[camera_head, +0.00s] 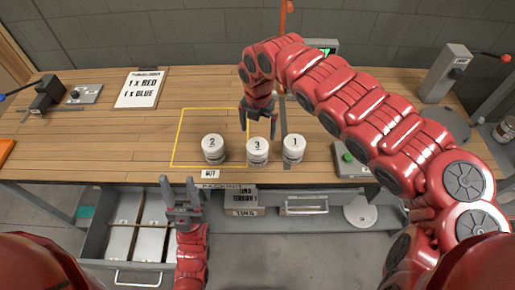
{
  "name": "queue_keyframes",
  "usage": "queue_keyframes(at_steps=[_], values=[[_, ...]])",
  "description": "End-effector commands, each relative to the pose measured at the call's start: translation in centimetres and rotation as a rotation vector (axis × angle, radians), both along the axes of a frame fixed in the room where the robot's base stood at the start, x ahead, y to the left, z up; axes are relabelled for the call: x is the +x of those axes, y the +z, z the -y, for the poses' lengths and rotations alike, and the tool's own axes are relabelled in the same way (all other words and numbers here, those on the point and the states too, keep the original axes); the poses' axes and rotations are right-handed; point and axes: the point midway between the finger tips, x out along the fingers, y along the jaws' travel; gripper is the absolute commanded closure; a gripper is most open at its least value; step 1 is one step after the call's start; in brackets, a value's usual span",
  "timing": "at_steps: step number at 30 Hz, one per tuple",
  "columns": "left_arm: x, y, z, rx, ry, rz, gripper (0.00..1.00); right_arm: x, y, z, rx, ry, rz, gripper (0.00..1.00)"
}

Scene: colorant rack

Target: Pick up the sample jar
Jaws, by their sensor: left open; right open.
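Three white lidded jars stand upright in a row near the table's front edge: jar 2 (213,150), jar 3 (257,152) and jar 1 (293,150). No label reading "sample" is legible on them. My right gripper (259,122) is open and points down just behind and above jar 3. I cannot tell whether its fingers touch that jar. My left gripper (180,182) is open and empty, in front of the table's edge near the open drawer.
A yellow outline (172,135) marks the tabletop around jar 2. A sign (140,90) reads "1 x RED, 1 x BLUE". An open drawer (137,278) juts out at the lower left. Another jar (505,130) stands at the right edge. The left middle tabletop is clear.

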Motion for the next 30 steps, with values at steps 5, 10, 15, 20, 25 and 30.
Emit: queue_keyframes(at_steps=[5,10,15,20,25,30], values=[[0.0,1.5,0.0,0.000,0.000,0.000,0.50,-0.3,-3.5,-0.1,0.000,-0.001,-0.010,0.00],[0.0,2.1,0.0,0.000,0.000,0.000,0.50,-0.2,-6.6,-0.2,0.003,0.000,-0.004,0.00],[0.0,2.4,0.0,0.000,0.000,0.000,0.50,-0.2,-7.9,-0.2,0.003,0.000,-0.003,0.00],[0.0,3.7,0.0,0.000,0.000,0.000,0.50,-0.9,-9.6,-0.3,0.002,0.002,-0.008,0.00],[0.0,4.2,0.0,0.000,0.000,0.000,0.50,-1.0,-12.2,-0.4,0.007,0.000,-0.003,0.00],[0.0,4.2,0.0,0.000,0.000,0.000,0.50,-0.8,-13.0,-0.2,0.003,-0.002,0.000,0.00]])
